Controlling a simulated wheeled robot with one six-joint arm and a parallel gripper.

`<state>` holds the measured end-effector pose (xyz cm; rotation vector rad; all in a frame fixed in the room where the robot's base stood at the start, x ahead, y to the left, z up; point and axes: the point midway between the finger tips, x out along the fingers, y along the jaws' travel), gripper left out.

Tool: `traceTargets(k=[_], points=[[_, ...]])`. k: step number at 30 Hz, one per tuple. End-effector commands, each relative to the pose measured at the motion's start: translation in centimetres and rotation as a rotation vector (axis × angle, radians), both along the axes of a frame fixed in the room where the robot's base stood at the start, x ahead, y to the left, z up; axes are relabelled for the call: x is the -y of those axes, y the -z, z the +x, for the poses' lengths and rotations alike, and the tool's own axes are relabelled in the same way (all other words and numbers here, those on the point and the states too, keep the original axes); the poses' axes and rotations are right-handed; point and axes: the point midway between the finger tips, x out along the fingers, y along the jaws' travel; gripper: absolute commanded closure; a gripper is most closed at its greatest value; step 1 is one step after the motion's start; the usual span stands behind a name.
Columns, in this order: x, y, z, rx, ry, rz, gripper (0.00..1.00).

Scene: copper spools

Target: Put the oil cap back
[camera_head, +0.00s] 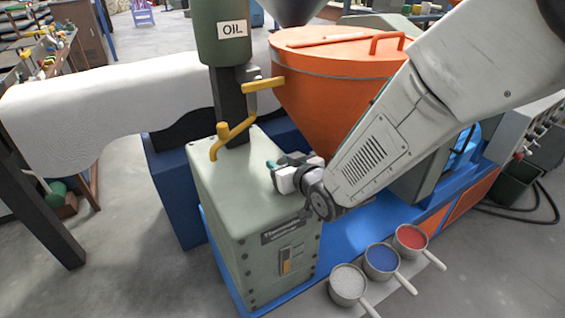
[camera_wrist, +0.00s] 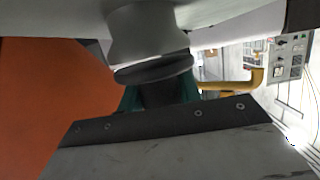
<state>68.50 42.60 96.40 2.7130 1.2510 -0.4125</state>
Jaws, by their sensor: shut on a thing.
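My gripper (camera_head: 275,166) is low over the top of the pale green machine box (camera_head: 240,180), beside the yellow bent oil pipe (camera_head: 232,135). In the wrist view its teal fingers (camera_wrist: 160,103) are shut on the dark round oil cap (camera_wrist: 152,72). The cap's wide disc faces a pale, flared neck (camera_wrist: 150,35), very close to it. I cannot tell whether they touch; the cap looks slightly tilted against the neck. In the head view the cap and neck are hidden by my gripper.
The large orange hopper (camera_head: 320,75) stands right behind my gripper. The green OIL tank (camera_head: 222,40) and its yellow valve handle (camera_head: 262,86) are above the box. Three scoops of granules, the blue one (camera_head: 382,258) in the middle, stand at the front right.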

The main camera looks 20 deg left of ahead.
Motion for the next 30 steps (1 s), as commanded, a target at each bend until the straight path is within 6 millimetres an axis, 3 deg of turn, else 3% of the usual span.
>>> traceTargets(k=[14, 15, 17, 25, 30], points=[[0.1, 0.8, 0.0, 0.000, 0.001, 0.000, 0.92], [0.1, 0.8, 0.0, 0.001, 0.001, 0.001, 0.57], [0.1, 0.8, 0.1, 0.001, 0.001, 0.001, 0.44], [0.1, 0.7, 0.1, 0.001, 0.001, 0.001, 0.44], [0.4, -0.4, -0.2, 0.002, 0.002, 0.001, 0.44]])
